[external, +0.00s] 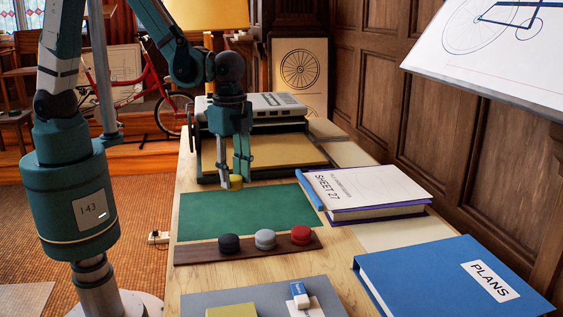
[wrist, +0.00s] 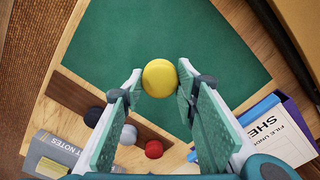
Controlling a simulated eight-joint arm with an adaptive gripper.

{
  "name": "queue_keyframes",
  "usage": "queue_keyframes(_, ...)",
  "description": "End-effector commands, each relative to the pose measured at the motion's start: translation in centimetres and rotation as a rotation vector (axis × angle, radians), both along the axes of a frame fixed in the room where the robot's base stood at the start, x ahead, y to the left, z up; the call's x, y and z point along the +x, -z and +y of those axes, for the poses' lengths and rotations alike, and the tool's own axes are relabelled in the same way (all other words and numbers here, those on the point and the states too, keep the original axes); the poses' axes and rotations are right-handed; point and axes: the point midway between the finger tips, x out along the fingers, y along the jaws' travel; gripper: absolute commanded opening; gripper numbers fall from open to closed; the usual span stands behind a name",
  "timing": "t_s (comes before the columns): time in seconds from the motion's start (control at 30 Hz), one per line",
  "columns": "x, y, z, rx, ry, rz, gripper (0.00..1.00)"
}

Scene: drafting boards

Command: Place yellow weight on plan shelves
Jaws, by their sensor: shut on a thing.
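The yellow weight (external: 236,182) is a small round piece at the tips of my gripper (external: 236,174), over the back part of the green mat. In the wrist view the weight (wrist: 160,77) sits between the two fingertips, with the fingers shut on it. How high it is above the mat is hard to tell.
Black (external: 229,243), grey (external: 265,239) and red (external: 301,235) weights sit on a dark wood strip (external: 210,254) before the green mat (external: 250,212). A SHEET 27 book (external: 366,187) and a blue PLANS binder (external: 450,275) lie to the right. The mat is bare.

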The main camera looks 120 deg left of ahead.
Motion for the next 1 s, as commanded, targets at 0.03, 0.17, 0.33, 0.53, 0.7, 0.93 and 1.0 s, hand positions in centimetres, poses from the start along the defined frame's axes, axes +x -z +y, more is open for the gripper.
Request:
queue_keyframes(0.03, 0.1, 0.8, 0.0, 0.0, 0.0, 0.0, 0.1)
queue_keyframes(0.17, 0.1, 2.3, 0.0, 0.0, 0.0, 0.0, 0.1)
queue_keyframes(0.33, 0.0, 3.2, 0.0, 0.0, 0.0, 0.0, 0.1)
queue_keyframes(0.53, 0.0, 3.2, 0.0, 0.0, 0.0, 0.0, 0.1)
queue_keyframes(0.7, 0.0, 3.3, 0.0, 0.0, 0.0, 0.0, 0.1)
queue_keyframes(0.93, 0.0, 4.7, 0.0, 0.0, 0.0, 0.0, 0.1)
queue_keyframes(1.0, 0.0, 5.5, 0.0, 0.0, 0.0, 0.0, 0.1)
